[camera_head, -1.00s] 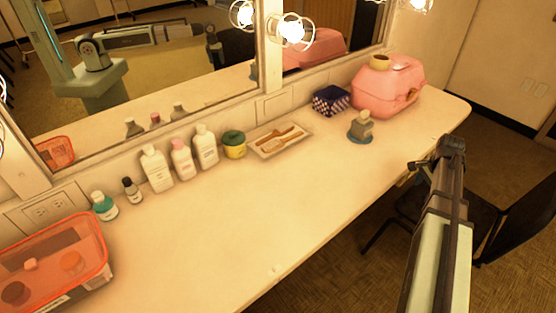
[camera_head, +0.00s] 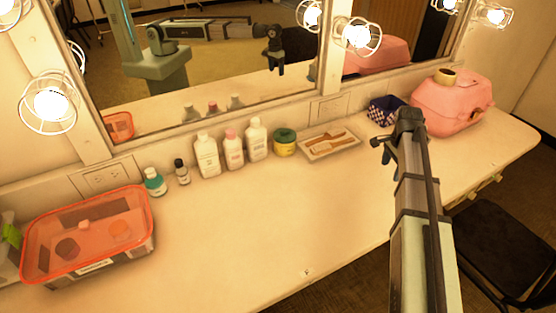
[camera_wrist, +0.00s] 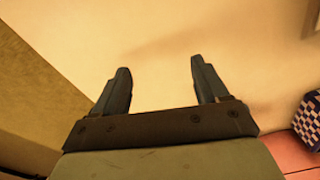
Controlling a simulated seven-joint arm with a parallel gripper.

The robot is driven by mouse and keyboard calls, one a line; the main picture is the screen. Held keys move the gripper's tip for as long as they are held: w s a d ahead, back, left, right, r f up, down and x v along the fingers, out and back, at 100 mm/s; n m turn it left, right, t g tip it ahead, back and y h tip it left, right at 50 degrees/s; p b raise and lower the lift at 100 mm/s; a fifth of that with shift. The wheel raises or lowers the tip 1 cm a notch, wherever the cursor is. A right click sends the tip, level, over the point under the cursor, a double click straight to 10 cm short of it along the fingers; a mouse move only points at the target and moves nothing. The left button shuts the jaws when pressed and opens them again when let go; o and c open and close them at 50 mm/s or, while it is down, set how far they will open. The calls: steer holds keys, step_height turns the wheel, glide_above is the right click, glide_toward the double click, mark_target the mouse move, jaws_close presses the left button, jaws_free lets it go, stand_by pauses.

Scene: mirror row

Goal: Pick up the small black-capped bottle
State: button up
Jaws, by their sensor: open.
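The small black-capped bottle (camera_head: 182,172) stands upright on the counter. It is dark with a pale label, between a teal bottle and a taller white bottle. My gripper (camera_head: 382,158) is over the counter well to the right of the small bottle, with the tall bottles and the tray between them. In the wrist view my gripper's two fingers (camera_wrist: 160,82) are apart with nothing between them, above bare counter. The small bottle is not in the wrist view.
The teal bottle (camera_head: 154,182) and white bottle (camera_head: 207,157) flank it closely. A pink-capped bottle (camera_head: 233,150), another white bottle (camera_head: 256,140), a yellow jar (camera_head: 285,143) and a brush tray (camera_head: 312,152) continue right. A red-lidded box (camera_head: 140,240) is left. The counter's front middle is clear.

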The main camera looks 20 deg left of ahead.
steer(key=shift+n, duration=0.8)
steer(key=a, duration=0.5)
steer(key=a+r, duration=0.1)
steer(key=a, duration=0.9)
steer(key=shift+s+r, duration=0.3)
steer(key=shift+r, duration=0.05)
steer(key=s+a+r+n, duration=0.1)
steer(key=s+a, duration=0.1)
steer(key=a, duration=0.5)
steer(key=s+a+r+n, duration=0.1)
steer(key=s+a, duration=0.1)
steer(key=a, duration=0.4)
step_height(320, 180, up, 8)
steer(key=n, duration=0.6)
glide_above(176, 161)
steer(key=shift+s+a+r, duration=0.1)
steer(key=shift+r, duration=0.05)
step_height(176, 161, down, 8)
steer(key=shift+f, duration=0.15)
steer(key=shift+w+d+f, duration=0.1)
steer(key=shift+w+f, duration=0.05)
steer(key=shift+f, duration=0.75)
steer(key=shift+w+d+f, duration=0.1)
steer(key=shift+d+f, duration=0.05)
steer(key=shift+f, duration=0.75)
steer(key=shift+w+d+f, duration=0.1)
steer(key=shift+w+f, duration=0.05)
steer(key=shift+f, duration=0.75)
steer(key=shift+c, duration=0.2)
steer(key=c, duration=1.2)
